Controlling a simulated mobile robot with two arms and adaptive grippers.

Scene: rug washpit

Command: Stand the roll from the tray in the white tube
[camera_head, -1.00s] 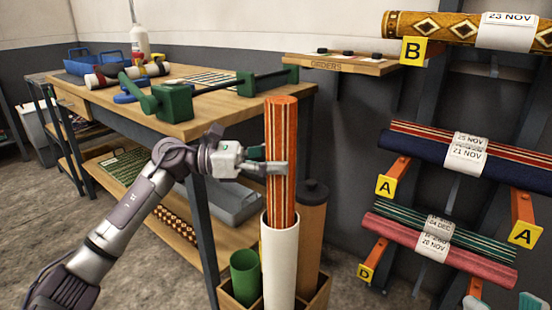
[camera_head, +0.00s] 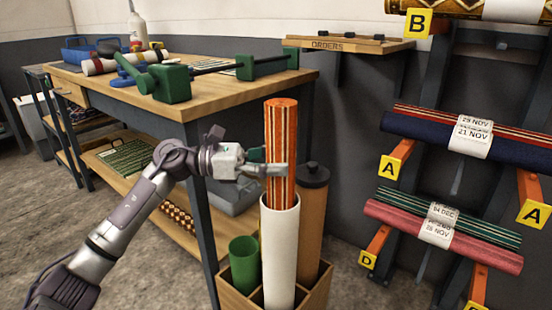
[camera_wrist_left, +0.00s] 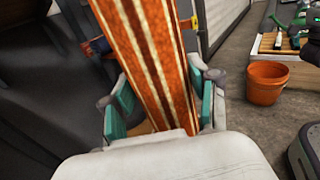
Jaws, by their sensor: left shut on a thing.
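The orange roll with cream and dark stripes (camera_head: 281,125) stands upright with its lower end inside the mouth of the white tube (camera_head: 280,255). Its upper part shows above the rim; how deep the hidden end reaches I cannot tell. My left gripper (camera_head: 275,171) is shut on the roll a little above the tube's rim. In the left wrist view the roll (camera_wrist_left: 150,45) runs between the teal finger pads (camera_wrist_left: 165,98). My right gripper is not in view.
The tube stands in a wooden crate (camera_head: 318,298) beside a green tube (camera_head: 244,268) and a brown capped tube (camera_head: 312,215). The workbench (camera_head: 215,98) with green clamps stands behind. A rack with labelled rolls (camera_head: 440,220) is at the right.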

